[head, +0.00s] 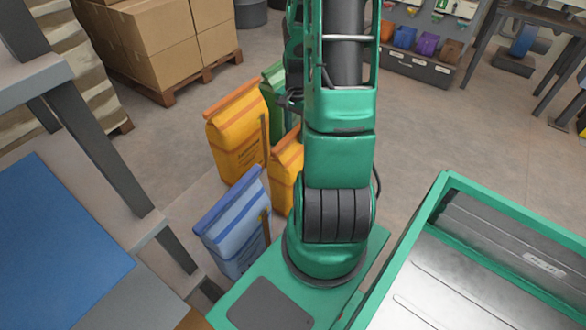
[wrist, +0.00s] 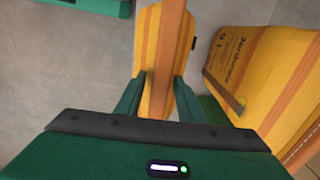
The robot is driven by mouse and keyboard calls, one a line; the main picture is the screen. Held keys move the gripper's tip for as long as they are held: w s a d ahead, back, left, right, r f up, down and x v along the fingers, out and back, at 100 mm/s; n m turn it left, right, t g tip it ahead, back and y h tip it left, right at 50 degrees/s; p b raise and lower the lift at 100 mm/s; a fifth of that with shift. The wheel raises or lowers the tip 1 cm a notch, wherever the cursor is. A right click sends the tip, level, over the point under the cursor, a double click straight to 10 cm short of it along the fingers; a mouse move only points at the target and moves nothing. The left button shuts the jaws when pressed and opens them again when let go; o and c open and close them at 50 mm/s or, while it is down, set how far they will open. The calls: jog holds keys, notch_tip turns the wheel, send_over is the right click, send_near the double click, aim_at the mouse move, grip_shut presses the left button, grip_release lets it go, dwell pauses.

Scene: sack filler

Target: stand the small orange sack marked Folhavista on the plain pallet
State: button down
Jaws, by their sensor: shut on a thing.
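A small orange sack (head: 287,172) stands partly hidden behind my arm in the head view. In the wrist view, an orange sack (wrist: 163,35) with a darker orange band is between the two green fingers of my gripper (wrist: 158,97), which is shut on it. No name is readable on this sack. A larger orange sack (head: 237,135) stands beside it, and an orange sack with dark lettering (wrist: 255,70) shows at the right of the wrist view. My gripper is hidden behind the arm in the head view. I cannot make out an empty plain pallet.
A blue sack (head: 235,225) stands close in front of the orange sacks, and a green sack (head: 273,100) behind them. Cardboard boxes (head: 160,40) sit on a wooden pallet (head: 172,94) at the back left. A grey-framed table is at left.

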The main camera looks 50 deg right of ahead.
jog(key=shift+r, duration=2.8)
jog(key=shift+w, duration=0.1)
